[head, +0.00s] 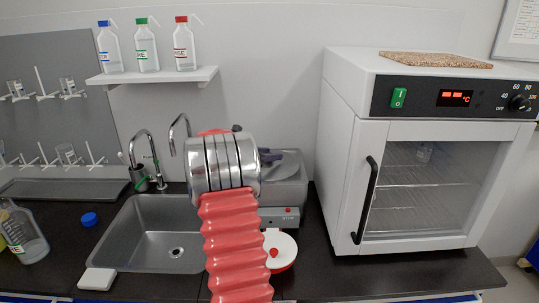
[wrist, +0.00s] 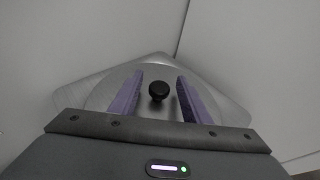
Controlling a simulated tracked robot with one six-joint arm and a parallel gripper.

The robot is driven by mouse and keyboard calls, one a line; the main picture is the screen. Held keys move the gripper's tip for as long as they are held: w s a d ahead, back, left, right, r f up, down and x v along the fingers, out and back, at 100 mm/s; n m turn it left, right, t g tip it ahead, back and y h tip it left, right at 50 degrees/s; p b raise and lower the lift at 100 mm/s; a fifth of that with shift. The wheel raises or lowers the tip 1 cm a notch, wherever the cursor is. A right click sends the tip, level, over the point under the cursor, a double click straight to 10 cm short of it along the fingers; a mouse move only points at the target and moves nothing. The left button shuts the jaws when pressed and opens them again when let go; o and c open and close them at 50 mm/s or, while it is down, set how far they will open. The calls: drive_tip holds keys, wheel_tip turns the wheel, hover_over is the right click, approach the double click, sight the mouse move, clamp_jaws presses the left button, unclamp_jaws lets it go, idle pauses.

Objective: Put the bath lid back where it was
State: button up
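The bath lid (wrist: 128,75) is a round steel disc with a black knob (wrist: 158,90). In the wrist view it lies over a steel, square-cornered bath top (wrist: 225,105). My gripper (wrist: 158,83) is open, with one purple finger on each side of the knob and a visible gap to each; their height relative to the knob is hard to tell. In the head view my gripper (head: 270,155) is mostly hidden behind my wrist, over the grey bath (head: 290,190) right of the sink.
The steel sink (head: 150,235) with its taps is left of the bath. A white oven (head: 340,180) stands close on the right. A white-and-red round object (head: 283,250) lies in front of the bath. A shelf (head: 150,77) with bottles hangs behind.

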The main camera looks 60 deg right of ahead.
drive_tip(key=shift+r, duration=0.1)
drive_tip(key=shift+r, duration=0.55)
drive_tip(key=v, duration=1.2)
drive_tip(key=shift+a, duration=0.15)
drive_tip(key=w+a+r+m+t+y, duration=0.1)
drive_tip(key=a+m+t+y, duration=0.25)
drive_tip(key=a, duration=1.15)
drive_tip(key=s+a+f+m+t+y, duration=0.1)
drive_tip(key=s+a+m+t+y, duration=0.1)
drive_tip(key=a, duration=1.2)
drive_tip(key=s+a+f+m+t+y, duration=0.2)
drive_tip(key=s+a+m+y, duration=0.2)
drive_tip(key=a, duration=1.1)
drive_tip(key=s+a+f+m+t+y, duration=0.1)
drive_tip(key=s+a+m+y, duration=0.3)
drive_tip(key=a, duration=1)
drive_tip(key=shift+s+a+f+m+t, duration=0.25)
drive_tip(key=shift+m+t, duration=0.2)
drive_tip(key=shift+t, duration=0.3)
